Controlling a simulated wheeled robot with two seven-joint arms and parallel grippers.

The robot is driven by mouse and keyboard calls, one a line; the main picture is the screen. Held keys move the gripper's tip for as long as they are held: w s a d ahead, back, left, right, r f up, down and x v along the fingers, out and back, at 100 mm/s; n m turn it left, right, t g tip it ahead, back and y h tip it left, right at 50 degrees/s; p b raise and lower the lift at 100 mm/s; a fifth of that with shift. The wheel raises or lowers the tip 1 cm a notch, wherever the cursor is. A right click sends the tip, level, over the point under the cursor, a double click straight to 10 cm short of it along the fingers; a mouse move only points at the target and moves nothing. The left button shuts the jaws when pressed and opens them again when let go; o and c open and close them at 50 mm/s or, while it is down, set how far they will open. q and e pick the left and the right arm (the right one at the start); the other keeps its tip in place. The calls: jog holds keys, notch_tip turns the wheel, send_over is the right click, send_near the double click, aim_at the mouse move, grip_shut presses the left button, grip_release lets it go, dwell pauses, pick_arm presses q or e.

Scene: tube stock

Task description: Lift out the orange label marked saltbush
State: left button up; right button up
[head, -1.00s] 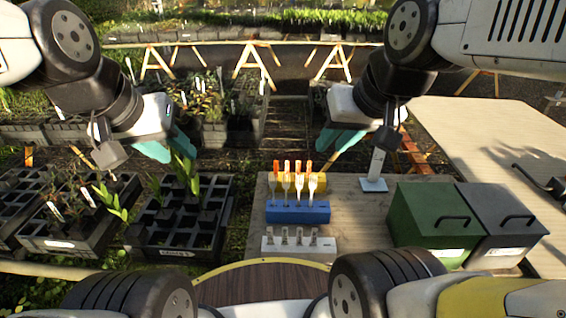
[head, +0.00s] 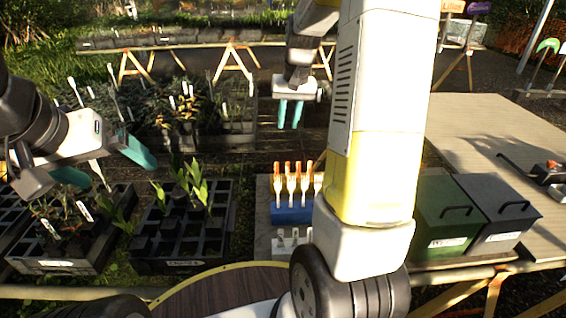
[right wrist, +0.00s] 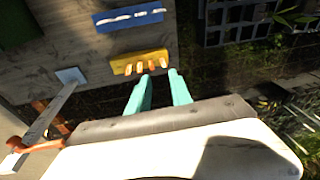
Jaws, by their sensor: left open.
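Several labels with orange tops (head: 289,168) stand in a row over the blue block (head: 291,214) in the head view. I cannot read their writing, so I cannot tell which is saltbush. The right wrist view shows a yellow block (right wrist: 118,67) with orange and white label ends along it, and the blue block (right wrist: 128,19) beyond. My right gripper (head: 290,124) is open and empty, behind the row; its two teal fingers (right wrist: 161,85) point towards the yellow block, apart from it. My left gripper (head: 104,164) is open and empty over the left plant trays.
Black plant trays (head: 185,266) stand on the left. A pale slotted block (head: 276,247) is in front of the blue one, partly behind my right arm. A green bin (head: 436,240) and a grey bin (head: 500,240) stand right.

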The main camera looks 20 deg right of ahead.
jog(key=w+d+f+g, duration=0.1)
jog(key=w+d+f, duration=0.15)
jog(key=f, duration=0.25)
jog(key=w+d+f, duration=0.2)
jog(key=w+f, duration=0.1)
jog(key=f, duration=0.2)
jog(key=m+g, duration=0.1)
send_over(299, 163)
jog(key=shift+h, duration=0.4)
notch_tip(299, 163, down, 7)
jog(key=shift+w+a+r, duration=0.1)
jog(key=shift+a+r, duration=0.05)
notch_tip(299, 163, down, 5)
jog(key=shift+f, duration=0.1)
grip_shut()
